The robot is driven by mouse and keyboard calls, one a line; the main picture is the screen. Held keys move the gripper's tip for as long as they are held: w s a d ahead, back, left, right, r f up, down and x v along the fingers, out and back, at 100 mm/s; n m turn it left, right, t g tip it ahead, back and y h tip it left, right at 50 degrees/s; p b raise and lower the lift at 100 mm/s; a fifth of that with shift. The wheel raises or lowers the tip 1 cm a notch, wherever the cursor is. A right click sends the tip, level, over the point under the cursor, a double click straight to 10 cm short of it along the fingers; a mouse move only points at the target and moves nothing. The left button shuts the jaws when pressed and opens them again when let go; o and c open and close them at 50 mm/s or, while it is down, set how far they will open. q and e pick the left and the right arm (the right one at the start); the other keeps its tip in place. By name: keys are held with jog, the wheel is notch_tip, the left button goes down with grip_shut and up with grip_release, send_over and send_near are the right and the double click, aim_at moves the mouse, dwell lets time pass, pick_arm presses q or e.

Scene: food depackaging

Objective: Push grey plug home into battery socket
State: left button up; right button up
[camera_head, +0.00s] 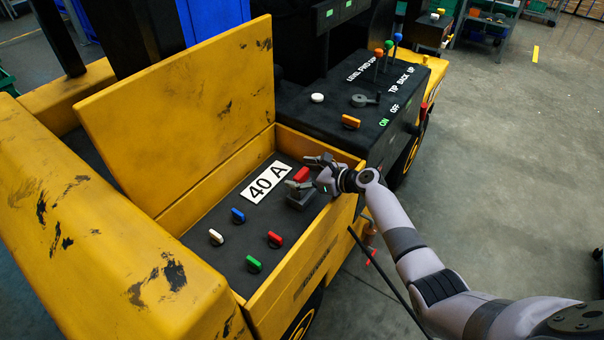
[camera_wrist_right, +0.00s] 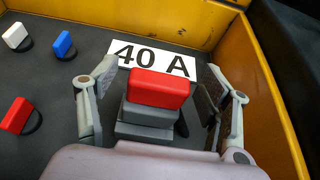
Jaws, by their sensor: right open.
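The grey plug (camera_wrist_right: 150,113) sits upright between the fingers of my right gripper (camera_wrist_right: 160,78) in the right wrist view. A red block (camera_wrist_right: 158,88) is on its top or far side; which of these I cannot tell. A wider grey base (camera_wrist_right: 143,132), possibly the socket, shows under it. How far the plug is seated is unclear. My right gripper is open, with a gap beside the plug on each side. In the head view, the gripper (camera_head: 313,174) is at the right end of the yellow battery box, by the red block (camera_head: 302,174). My left gripper is not seen.
The box's yellow wall (camera_head: 325,213) runs close beside the right gripper. A white "40 A" label (camera_head: 266,182) lies beyond the plug. White (camera_head: 216,237), blue (camera_head: 238,215), green (camera_head: 254,263) and red (camera_head: 275,239) knobs stand on the dark panel. The raised yellow lid (camera_head: 180,110) stands behind.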

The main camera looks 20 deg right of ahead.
jog(key=shift+s+f, duration=0.2)
jog(key=shift+f, duration=0.15)
jog(key=shift+s+d+r, duration=0.15)
jog(key=shift+s+d, duration=0.15)
jog(key=shift+s, duration=0.05)
jog(key=v, duration=1.1)
jog(key=shift+w+r, duration=0.15)
jog(key=shift+r, duration=0.2)
